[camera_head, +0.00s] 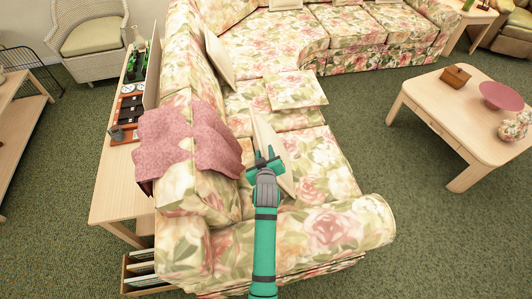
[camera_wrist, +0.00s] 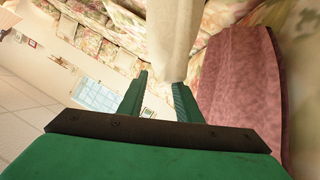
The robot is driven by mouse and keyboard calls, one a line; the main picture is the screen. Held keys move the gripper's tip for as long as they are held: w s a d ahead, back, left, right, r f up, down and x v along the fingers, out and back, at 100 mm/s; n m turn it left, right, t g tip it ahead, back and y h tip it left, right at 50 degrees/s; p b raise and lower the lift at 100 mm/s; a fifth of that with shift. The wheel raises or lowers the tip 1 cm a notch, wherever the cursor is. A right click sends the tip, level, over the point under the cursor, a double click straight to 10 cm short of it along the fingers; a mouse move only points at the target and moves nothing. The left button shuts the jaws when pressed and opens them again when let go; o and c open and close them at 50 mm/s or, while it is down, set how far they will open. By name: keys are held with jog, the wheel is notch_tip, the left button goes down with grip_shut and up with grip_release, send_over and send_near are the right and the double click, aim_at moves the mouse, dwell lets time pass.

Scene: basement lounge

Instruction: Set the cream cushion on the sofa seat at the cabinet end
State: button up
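The cream cushion (camera_head: 267,139) is on edge and tilted above the near part of the floral sofa seat (camera_head: 318,160), close to the near armrest. My gripper (camera_head: 263,163) is at its near side and partly hides it. In the wrist view the cushion (camera_wrist: 172,35) runs up from between the two fingertips of my gripper (camera_wrist: 161,82), which look closed on its edge. Whether its lower edge touches the seat is hard to tell. A cabinet is not clearly identifiable; a low wooden unit (camera_head: 137,264) holding upright items stands outside the near armrest.
A pink throw (camera_head: 190,140) drapes over the backrest, left of my gripper. A floral cushion (camera_head: 296,90) lies farther along the seat; a pale one (camera_head: 219,58) leans on the backrest. A console table (camera_head: 115,185) stands behind the sofa, a coffee table (camera_head: 440,110) at right.

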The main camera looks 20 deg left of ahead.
jog(key=v, duration=1.1)
jog(key=shift+w, duration=0.2)
dwell(0.4)
jog(key=shift+s, duration=0.1)
jog(key=s+d+f+m+t+h, duration=0.1)
jog(key=s+d+f+m, duration=0.15)
jog(key=s+d, duration=0.5)
jog(key=s+d+f+m+t+h, duration=0.1)
jog(key=s+d+f+m+h, duration=0.2)
jog(key=s, duration=0.8)
jog(key=s+d+r+m, duration=0.1)
jog(key=s+d+r, duration=0.2)
jog(key=s, duration=0.2)
jog(key=s+d+r+m, duration=0.1)
jog(key=s+d+r, duration=0.1)
jog(key=s, duration=0.4)
jog(key=s+d+r+m+t+h, duration=0.1)
jog(key=s+d+r+m, duration=0.1)
jog(key=s, duration=0.4)
jog(key=shift+d+r, duration=0.8)
jog(key=shift+r, duration=0.1)
